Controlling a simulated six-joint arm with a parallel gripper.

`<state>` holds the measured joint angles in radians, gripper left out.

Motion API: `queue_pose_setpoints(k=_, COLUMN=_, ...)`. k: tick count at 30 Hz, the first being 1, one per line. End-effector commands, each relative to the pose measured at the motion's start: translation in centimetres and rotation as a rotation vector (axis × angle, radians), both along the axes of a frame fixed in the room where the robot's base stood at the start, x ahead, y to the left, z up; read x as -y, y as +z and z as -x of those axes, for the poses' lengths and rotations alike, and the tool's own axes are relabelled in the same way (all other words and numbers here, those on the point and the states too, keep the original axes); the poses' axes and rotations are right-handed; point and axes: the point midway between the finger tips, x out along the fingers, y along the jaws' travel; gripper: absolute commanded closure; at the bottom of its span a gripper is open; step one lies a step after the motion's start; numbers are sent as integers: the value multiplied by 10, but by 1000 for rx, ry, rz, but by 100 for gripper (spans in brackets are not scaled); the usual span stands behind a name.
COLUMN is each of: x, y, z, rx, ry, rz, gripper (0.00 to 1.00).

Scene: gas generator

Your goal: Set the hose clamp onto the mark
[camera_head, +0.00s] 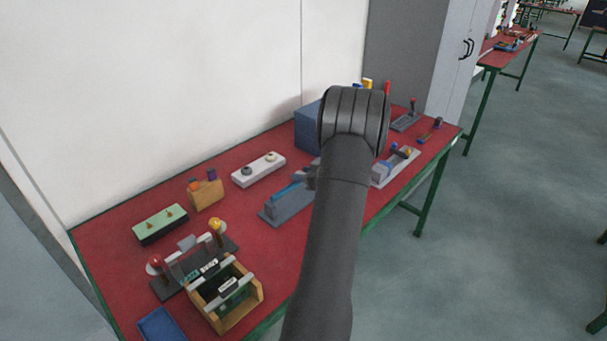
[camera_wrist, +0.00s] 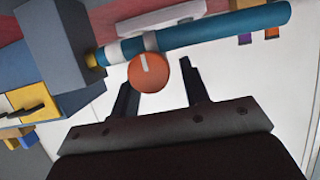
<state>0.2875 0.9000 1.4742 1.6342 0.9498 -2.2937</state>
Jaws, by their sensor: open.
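A blue hose (camera_wrist: 225,30) runs across the top of the wrist view to a brass fitting (camera_wrist: 95,58) on a grey block (camera_wrist: 65,40). A pale band (camera_wrist: 132,47) is around the hose near the fitting. An orange round knob (camera_wrist: 149,73) with a white line sits just below this band. I cannot tell clearly which part is the clamp and which the mark. My gripper (camera_wrist: 156,83) is open, its fingers either side of the knob's lower edge, apparently not touching it. In the head view the hose (camera_head: 287,189) lies above a grey stand (camera_head: 287,207), partly hidden by my arm.
The red table (camera_head: 130,235) also holds a white two-knob panel (camera_head: 258,169), a wooden block (camera_head: 206,194), a green-topped box (camera_head: 160,224), a wooden crate (camera_head: 249,302) and a blue box (camera_head: 307,128). A white wall stands behind.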

Motion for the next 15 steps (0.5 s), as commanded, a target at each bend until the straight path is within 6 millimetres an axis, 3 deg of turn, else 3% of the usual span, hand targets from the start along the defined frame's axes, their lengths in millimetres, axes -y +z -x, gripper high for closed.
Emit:
queue_pose_setpoints(k=8, x=-1, y=-1, z=-1, rx=0, ry=0, rz=0, gripper=58)
queue_pose_setpoints(k=12, x=-1, y=-1, z=-1, rx=0, ry=0, rz=0, gripper=86)
queue_pose_setpoints(k=15, x=-1, y=-1, z=-1, rx=0, ry=0, rz=0, gripper=100)
